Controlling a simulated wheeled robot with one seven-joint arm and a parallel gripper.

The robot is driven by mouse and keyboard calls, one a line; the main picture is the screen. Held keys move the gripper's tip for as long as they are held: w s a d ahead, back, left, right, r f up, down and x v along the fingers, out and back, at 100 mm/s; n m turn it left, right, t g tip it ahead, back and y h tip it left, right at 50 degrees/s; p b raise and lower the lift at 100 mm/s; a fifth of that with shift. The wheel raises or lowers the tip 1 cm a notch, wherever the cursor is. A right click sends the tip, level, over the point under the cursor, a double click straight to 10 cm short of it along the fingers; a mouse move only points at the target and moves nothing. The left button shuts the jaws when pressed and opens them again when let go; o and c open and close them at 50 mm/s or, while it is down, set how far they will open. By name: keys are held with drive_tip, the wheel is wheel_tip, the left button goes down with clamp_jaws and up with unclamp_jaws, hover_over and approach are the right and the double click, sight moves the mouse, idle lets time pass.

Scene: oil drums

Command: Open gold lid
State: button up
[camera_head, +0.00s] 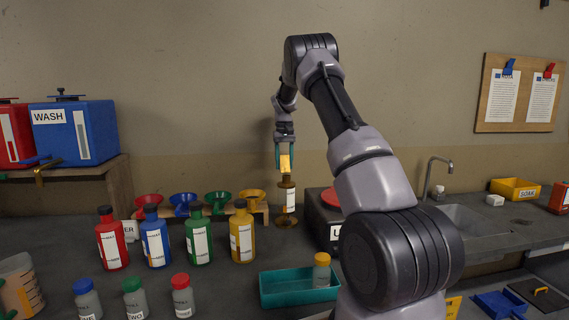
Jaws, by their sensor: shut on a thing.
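My gripper (285,159) points down at the back of the counter, its teal fingers shut on a bright gold piece (285,164). The piece is small here, and I cannot tell for sure that it is the gold lid. Directly below it stands a brown amber container (288,183) with a white label on a round brown base. I cannot tell whether the gold piece touches its top. A small clear vial (321,276) with an orange-gold cap (322,258) stands upright in a teal tray (272,303), away from my gripper.
Red (111,246), blue (155,243), green (197,240) and yellow (242,238) bottles stand left of the brown container. Several coloured funnels sit in a wooden rack (262,214) behind them. A dark device (322,217) stands close on the right. A sink (470,222) is farther right.

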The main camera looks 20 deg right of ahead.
drive_tip(key=shift+w+f, duration=0.2)
drive_tip(key=shift+w, duration=0.1)
drive_tip(key=shift+w+d+f, duration=0.1)
drive_tip(key=shift+w+f, duration=0.3)
drive_tip(key=shift+w, duration=0.1)
drive_tip(key=shift+w+d+f, duration=0.1)
idle(0.4)
drive_tip(key=shift+w+f, duration=0.35)
drive_tip(key=shift+f, duration=0.1)
drive_tip(key=shift+w+d+f, duration=0.1)
drive_tip(key=shift+w+f, duration=0.25)
drive_tip(key=shift+f, duration=0.2)
